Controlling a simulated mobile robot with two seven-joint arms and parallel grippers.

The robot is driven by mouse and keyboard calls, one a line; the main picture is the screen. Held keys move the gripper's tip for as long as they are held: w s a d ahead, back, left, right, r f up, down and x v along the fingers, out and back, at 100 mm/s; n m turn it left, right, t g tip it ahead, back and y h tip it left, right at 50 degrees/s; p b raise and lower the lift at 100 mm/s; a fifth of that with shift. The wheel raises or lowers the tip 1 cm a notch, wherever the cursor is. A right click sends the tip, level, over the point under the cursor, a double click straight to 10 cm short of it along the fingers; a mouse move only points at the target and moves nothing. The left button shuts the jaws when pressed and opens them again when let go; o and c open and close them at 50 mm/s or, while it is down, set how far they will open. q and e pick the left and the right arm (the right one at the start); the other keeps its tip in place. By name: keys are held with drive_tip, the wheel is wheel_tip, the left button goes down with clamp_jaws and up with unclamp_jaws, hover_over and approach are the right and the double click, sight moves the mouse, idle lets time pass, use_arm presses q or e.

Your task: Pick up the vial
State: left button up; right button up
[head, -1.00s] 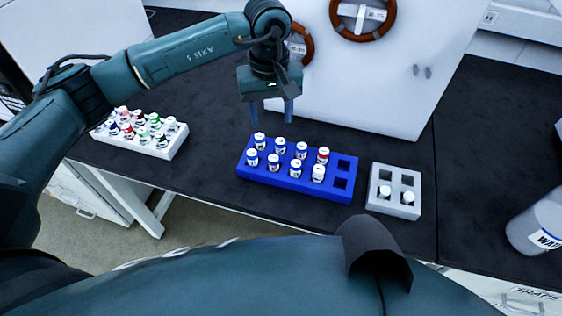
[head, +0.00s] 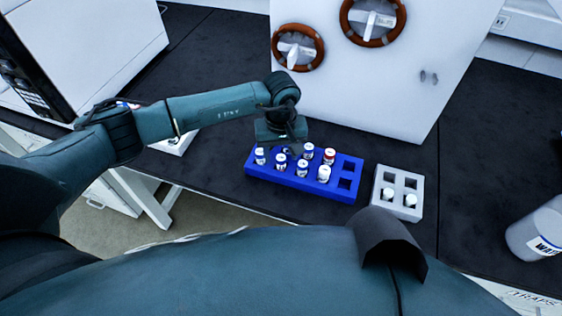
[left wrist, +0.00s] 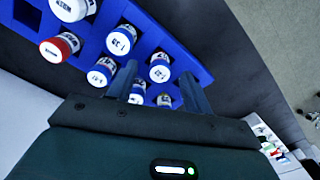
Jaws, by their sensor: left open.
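The blue rack (head: 320,189) holds several white-capped vials and one red-capped vial (head: 329,155). My left gripper (head: 284,149) is over the back left part of this rack, pointing down, and hides some of the vials there. In the left wrist view the two fingers (left wrist: 158,84) are apart, with white-capped vials between or just beyond them, including one vial (left wrist: 160,68) near the right finger. The gripper is open and holds nothing. I cannot tell whether the fingers touch a vial. My right gripper does not show.
A grey rack (head: 376,204) with two white-capped vials stands right of the blue one. A white rack (head: 176,146) is partly hidden behind my left arm. A white cabinet (head: 400,100) with brown ring handles stands behind. A waste container (head: 535,230) is at the right.

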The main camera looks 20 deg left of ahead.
use_arm(q)
drive_tip(key=shift+c, duration=0.4)
clamp_jaws()
